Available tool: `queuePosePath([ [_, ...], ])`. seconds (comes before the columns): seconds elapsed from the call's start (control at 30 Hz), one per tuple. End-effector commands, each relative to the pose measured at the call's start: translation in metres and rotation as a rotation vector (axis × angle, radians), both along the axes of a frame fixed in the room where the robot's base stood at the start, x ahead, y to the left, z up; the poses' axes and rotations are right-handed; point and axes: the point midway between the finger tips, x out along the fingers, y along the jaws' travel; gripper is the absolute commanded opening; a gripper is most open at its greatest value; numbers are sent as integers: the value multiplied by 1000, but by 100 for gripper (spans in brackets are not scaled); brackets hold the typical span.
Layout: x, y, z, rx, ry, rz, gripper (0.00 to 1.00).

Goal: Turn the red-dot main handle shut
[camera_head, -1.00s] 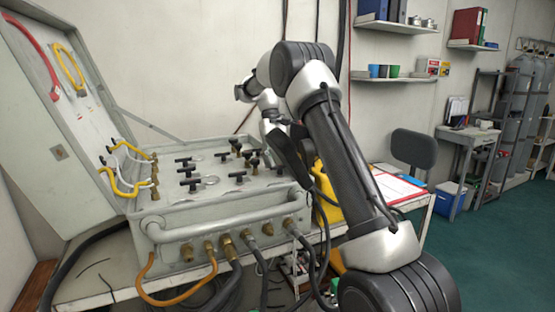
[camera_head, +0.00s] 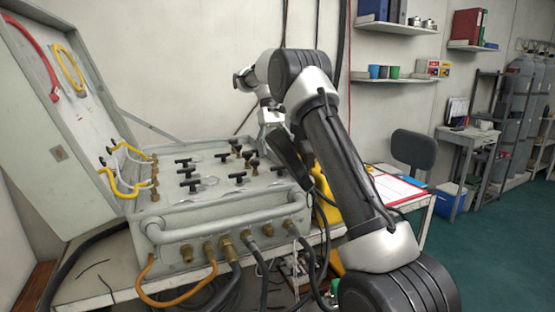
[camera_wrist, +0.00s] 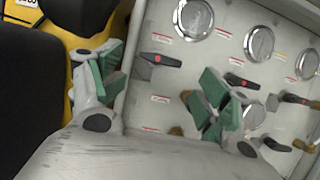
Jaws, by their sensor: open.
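The grey air panel (camera_head: 215,205) stands open on the bench, with several black T-handles on its top. In the wrist view, a dark handle with a red dot (camera_wrist: 154,62) lies beyond the gap between my fingertips. A second red-dotted handle (camera_wrist: 243,82) is just behind my right finger, and a third (camera_wrist: 293,98) is farther right. I cannot tell which is the main one; the labels are too small to read. My gripper (camera_wrist: 160,90) is open and empty, its green-padded fingers apart. In the head view it is over the panel's right side, largely hidden by my arm.
Round gauges (camera_wrist: 194,18) sit beside the handles. A yellow object (camera_head: 327,195) stands right beside the panel, close to my left finger in the wrist view. The raised lid (camera_head: 55,155) with hoses is at the left. Hoses hang from the panel's front fittings.

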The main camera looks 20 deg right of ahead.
Motion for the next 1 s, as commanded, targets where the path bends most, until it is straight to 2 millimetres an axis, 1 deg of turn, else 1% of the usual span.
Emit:
queuePosePath([
  [0.1, 8, 0, 16, 0, -2, 0, 77],
  [0.3, 13, 0, 32, 0, 0, 0, 77],
  [0.47, 14, 0, 34, 0, 2, 0, 77],
  [1.0, 14, 0, 34, 0, 1, 0, 77],
])
